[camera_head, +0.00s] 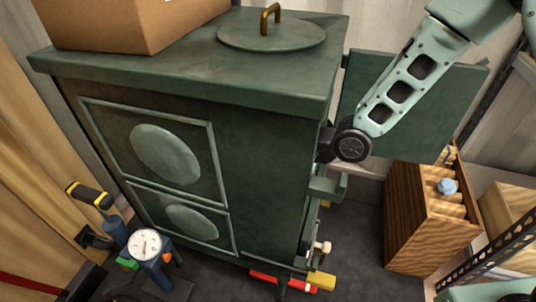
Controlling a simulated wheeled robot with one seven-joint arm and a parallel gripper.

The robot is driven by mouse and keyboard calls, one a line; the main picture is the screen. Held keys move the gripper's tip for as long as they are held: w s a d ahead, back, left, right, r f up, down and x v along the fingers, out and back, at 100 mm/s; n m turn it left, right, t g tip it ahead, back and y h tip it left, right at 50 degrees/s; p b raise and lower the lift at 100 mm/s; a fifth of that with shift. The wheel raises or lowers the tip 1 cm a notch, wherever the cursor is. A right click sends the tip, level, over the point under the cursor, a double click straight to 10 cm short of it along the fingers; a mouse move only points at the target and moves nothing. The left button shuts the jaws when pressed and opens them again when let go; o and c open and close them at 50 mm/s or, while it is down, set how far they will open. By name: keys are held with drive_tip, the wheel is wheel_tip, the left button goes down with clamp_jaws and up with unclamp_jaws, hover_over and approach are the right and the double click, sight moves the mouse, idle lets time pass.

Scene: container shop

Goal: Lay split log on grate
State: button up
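A dark green stove (262,150) fills the middle of the head view. A green panel that looks like its open door (455,100) stands out from its right side. My arm comes down from the upper right, and its black wrist joint is close against the stove's right edge. My gripper is hidden beyond that edge, so I cannot see its fingers or anything in them. I can make out neither the split log nor the grate; the stove's inside is out of sight.
A cardboard box (130,22) and a round lid with a brass handle (270,35) are on the stove top. A wooden crate (420,225) stands on the right. A pump with a dial (146,244) is at lower left. Red and yellow items (285,282) lie by the stove's base.

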drive_tip(key=shift+f, duration=0.1)
drive_tip(key=o, duration=1.2)
drive_tip(key=shift+d+f, duration=0.1)
